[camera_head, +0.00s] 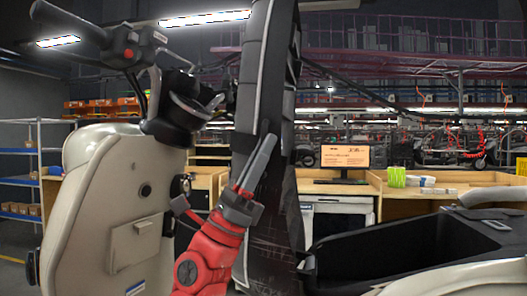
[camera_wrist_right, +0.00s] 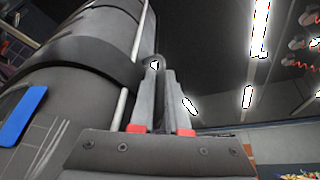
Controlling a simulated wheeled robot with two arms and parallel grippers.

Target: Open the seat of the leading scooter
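The scooter has a cream front shield (camera_head: 110,200) and a handlebar (camera_head: 125,45) at the left of the head view. Its black seat (camera_head: 285,120) stands nearly upright in the middle, and the dark storage well (camera_head: 380,255) lies open to its right. My right gripper (camera_head: 262,150), on a red arm, points up beside the raised seat. In the wrist view the fingers (camera_wrist_right: 160,85) are close together, next to the seat's dark padded side and strap (camera_wrist_right: 80,65). A small dark hook shape is at the fingertips; I cannot tell whether they touch it. My left gripper is out of view.
A wooden workbench (camera_head: 465,180) with a monitor (camera_head: 345,157) and green-white items (camera_head: 397,177) stands behind the scooter. Blue shelving (camera_head: 20,150) with boxes is at the far left. Other vehicles on a line show in the background.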

